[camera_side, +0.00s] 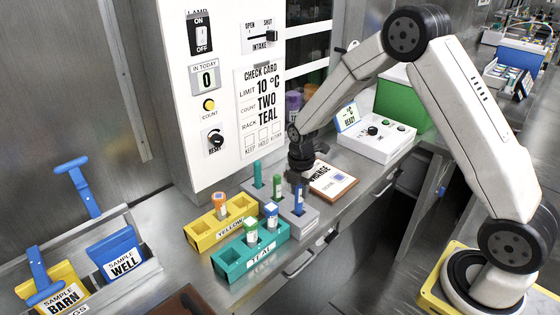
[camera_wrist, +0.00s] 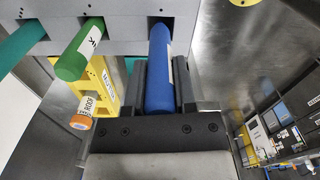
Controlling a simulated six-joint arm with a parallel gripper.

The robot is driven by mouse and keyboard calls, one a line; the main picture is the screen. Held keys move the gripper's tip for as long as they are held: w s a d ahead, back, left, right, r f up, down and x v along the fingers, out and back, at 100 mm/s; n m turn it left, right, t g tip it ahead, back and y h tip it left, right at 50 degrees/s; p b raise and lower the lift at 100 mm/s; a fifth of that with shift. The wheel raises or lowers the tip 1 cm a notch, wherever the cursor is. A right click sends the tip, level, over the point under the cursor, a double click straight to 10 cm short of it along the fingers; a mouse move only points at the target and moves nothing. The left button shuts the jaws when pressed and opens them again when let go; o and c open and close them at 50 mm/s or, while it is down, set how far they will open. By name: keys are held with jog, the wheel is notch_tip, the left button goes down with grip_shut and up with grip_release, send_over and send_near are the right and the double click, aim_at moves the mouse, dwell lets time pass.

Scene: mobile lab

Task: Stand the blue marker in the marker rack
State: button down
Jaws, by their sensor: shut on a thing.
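The blue marker (camera_side: 299,197) is upright at the right-hand hole of the grey marker rack (camera_side: 309,219). In the wrist view the blue marker (camera_wrist: 159,75) lies between my two fingers, and its far end goes into a square hole of the grey rack (camera_wrist: 125,25). My gripper (camera_side: 299,180) points down over the rack, shut on the marker's upper part; it also shows in the wrist view (camera_wrist: 160,88). How deep the marker sits is hidden. A green marker (camera_side: 278,187) and a teal marker (camera_side: 258,174) stand in the rack's other holes.
A yellow rack (camera_side: 205,238) holding an orange-capped vial (camera_side: 220,206) and a teal rack (camera_side: 232,263) with two vials stand close in front. A brown-edged board (camera_side: 335,184) and white control box (camera_side: 385,137) lie right. The panelled cabinet (camera_side: 215,100) rises behind.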

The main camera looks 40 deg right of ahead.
aim_at(299, 199)
jog(key=shift+f, duration=1.75)
jog(key=shift+f, duration=0.1)
jog(key=shift+c, duration=2.1)
grip_release()
notch_tip(299, 199, up, 12)
jog(key=shift+r, duration=0.15)
jog(key=shift+s, duration=0.1)
